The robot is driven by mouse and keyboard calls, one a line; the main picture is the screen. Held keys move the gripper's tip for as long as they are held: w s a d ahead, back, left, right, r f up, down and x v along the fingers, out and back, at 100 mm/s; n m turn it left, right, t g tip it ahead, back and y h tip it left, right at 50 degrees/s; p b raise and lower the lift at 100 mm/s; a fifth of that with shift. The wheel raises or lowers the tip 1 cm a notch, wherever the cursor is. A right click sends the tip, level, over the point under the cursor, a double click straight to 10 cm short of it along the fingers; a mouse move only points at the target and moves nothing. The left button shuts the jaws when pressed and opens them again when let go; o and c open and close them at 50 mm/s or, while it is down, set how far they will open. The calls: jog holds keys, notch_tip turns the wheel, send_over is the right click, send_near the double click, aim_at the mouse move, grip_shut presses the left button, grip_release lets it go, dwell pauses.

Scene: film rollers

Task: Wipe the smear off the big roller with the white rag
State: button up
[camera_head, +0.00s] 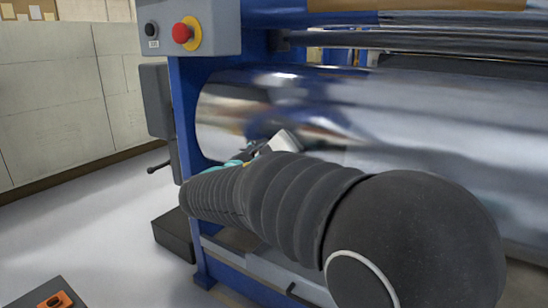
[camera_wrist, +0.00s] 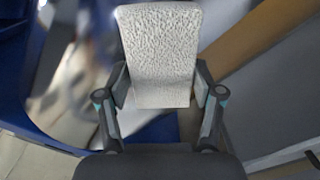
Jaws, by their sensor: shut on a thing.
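The big roller (camera_head: 400,115) is a wide, shiny metal cylinder across the right of the head view; its polished surface also shows at the left of the wrist view (camera_wrist: 60,95). The white rag (camera_wrist: 158,50) is a textured, pad-like piece between the fingers of my gripper (camera_wrist: 160,88), which is shut on it. In the head view the rag (camera_head: 284,141) shows as a small white patch in front of the roller's left part. I cannot tell whether it touches the roller. I cannot tell the smear from the reflections; my arm hides part of the roller.
A blue machine frame (camera_head: 188,120) stands at the roller's left end. A grey control box (camera_head: 205,25) with a red emergency button (camera_head: 182,33) sits above. Thin rollers (camera_head: 400,40) run above the big one. A dark block (camera_head: 174,236) stands on the floor. Open floor (camera_head: 90,215) lies at left.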

aim_at(244, 145)
jog(key=shift+w+a+p, duration=0.55)
jog(key=shift+w+a, duration=0.5)
jog(key=shift+a, duration=0.3)
jog(key=shift+w+a+p, duration=0.55)
jog(key=shift+w+a, duration=0.5)
jog(key=shift+a, duration=0.3)
jog(key=shift+w+a+p, duration=0.55)
jog(key=shift+w+a, duration=0.5)
jog(key=shift+a, duration=0.3)
jog(key=v, duration=0.6)
jog(key=shift+b, duration=0.35)
jog(key=shift+s, duration=0.1)
jog(key=v, duration=0.3)
